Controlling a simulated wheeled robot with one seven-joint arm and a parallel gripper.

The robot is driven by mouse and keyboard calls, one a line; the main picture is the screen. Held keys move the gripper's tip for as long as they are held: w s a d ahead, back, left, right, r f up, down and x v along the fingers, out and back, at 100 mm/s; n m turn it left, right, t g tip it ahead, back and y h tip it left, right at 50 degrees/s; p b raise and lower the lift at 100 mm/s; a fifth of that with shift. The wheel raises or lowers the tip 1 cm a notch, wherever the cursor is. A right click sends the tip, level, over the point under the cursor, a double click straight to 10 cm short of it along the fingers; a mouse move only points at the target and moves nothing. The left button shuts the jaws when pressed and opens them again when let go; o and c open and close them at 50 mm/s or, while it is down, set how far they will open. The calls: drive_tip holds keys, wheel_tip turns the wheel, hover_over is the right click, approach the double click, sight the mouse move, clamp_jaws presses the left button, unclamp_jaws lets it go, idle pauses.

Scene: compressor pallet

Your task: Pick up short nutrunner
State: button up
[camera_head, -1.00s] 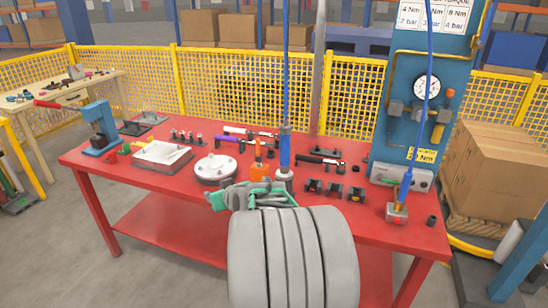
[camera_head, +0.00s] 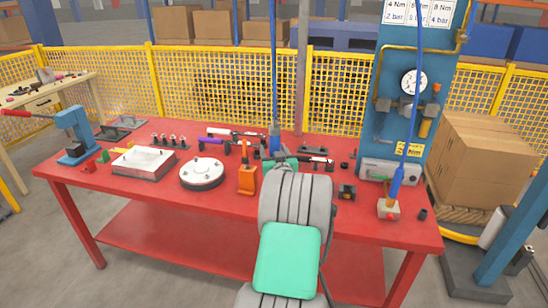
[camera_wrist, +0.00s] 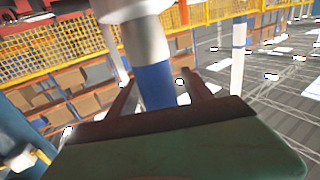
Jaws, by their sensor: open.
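A blue upright nutrunner (camera_head: 275,140) hangs from a blue hose above the middle of the red table (camera_head: 120,196); its lower part is hidden behind my arm. Another blue nutrunner (camera_head: 397,182) stands in a small grey and red block (camera_head: 388,211) at the right; I cannot tell for certain which is the short one. My gripper (camera_head: 284,163) is at the middle tool and mostly hidden by my wrist. In the wrist view, my gripper's (camera_wrist: 158,80) two dark fingers are open, one on each side of a blue and grey cylindrical body (camera_wrist: 154,84). Contact cannot be told.
A white tray (camera_head: 145,163), a round white flange (camera_head: 201,172) and an orange holder (camera_head: 247,181) stand left of my arm. Lying tools (camera_head: 235,133) are behind them. A blue panel with a gauge (camera_head: 413,82) rises at the right. A yellow fence (camera_head: 220,80) closes the back.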

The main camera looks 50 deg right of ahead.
drive_tip(key=shift+w+d, duration=0.1)
drive_tip(key=shift+w, duration=0.15)
drive_tip(key=shift+s, duration=0.1)
clamp_jaws()
idle(0.3)
idle(0.8)
drive_tip(key=shift+r, duration=0.3)
